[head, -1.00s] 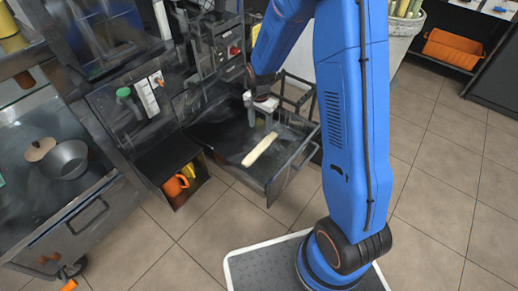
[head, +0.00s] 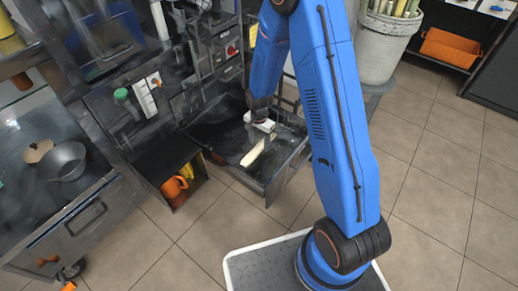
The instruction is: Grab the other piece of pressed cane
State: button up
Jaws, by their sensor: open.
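A pale piece of pressed cane (head: 253,156) lies slantwise in the dark metal drawer tray (head: 283,169) that sticks out from the press. My gripper (head: 261,138) points down into the tray, right at the cane's far end. Its jaws are open, and the fingers partly cover that end. I cannot tell whether they touch the cane.
The tray's raised walls surround the cane. A dark bin with an orange jug (head: 174,186) stands left of the tray. A metal counter with a bowl (head: 64,161) is at the left. A bucket of canes (head: 385,45) stands behind at the right. The tiled floor at right is clear.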

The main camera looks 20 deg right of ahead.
jog(key=shift+f, duration=0.9)
jog(key=shift+c, duration=0.5)
jog(key=c, duration=1.1)
jog(key=shift+r, duration=0.15)
